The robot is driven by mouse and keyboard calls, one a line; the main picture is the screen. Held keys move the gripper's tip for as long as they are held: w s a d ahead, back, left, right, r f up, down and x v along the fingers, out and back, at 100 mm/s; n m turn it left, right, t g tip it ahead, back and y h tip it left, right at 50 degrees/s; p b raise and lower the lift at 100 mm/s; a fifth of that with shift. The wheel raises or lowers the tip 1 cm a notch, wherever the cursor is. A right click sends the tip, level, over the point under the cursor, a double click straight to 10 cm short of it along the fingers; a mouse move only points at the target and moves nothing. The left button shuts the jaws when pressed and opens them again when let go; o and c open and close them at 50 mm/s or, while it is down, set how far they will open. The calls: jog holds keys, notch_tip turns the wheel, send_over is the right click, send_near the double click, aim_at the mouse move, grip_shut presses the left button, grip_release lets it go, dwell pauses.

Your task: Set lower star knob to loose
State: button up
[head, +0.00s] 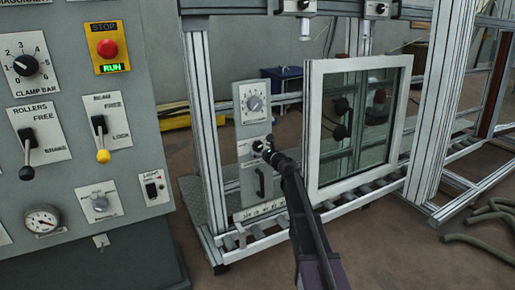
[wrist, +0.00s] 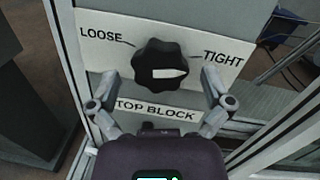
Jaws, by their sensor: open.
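In the wrist view, a black star knob (wrist: 160,66) sits on a white plate (wrist: 200,48) marked LOOSE at upper left, TIGHT at right and TOP BLOCK below. Its white pointer points right, toward TIGHT. My gripper (wrist: 159,76) is open, one finger to each side of the knob; I cannot tell whether either touches it. In the head view, my gripper (head: 266,149) is at the narrow grey panel (head: 245,202), beside the small knob plate (head: 244,147) below a round dial (head: 254,103). My gripper partly hides that knob.
A white-framed window (head: 312,130) stands on rollers just right of my arm. Aluminium posts (head: 206,130) flank the panel at left. A grey control console (head: 75,130) with levers and a red stop button (head: 107,48) fills the left. A black handle (head: 259,182) is below the knob.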

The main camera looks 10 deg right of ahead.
jog(key=shift+w+a, duration=0.2)
jog(key=shift+w, duration=0.35)
jog(key=c, duration=1.1)
jog(key=shift+o, duration=0.2)
jog(key=shift+a, duration=0.2)
jog(key=shift+d, duration=0.1)
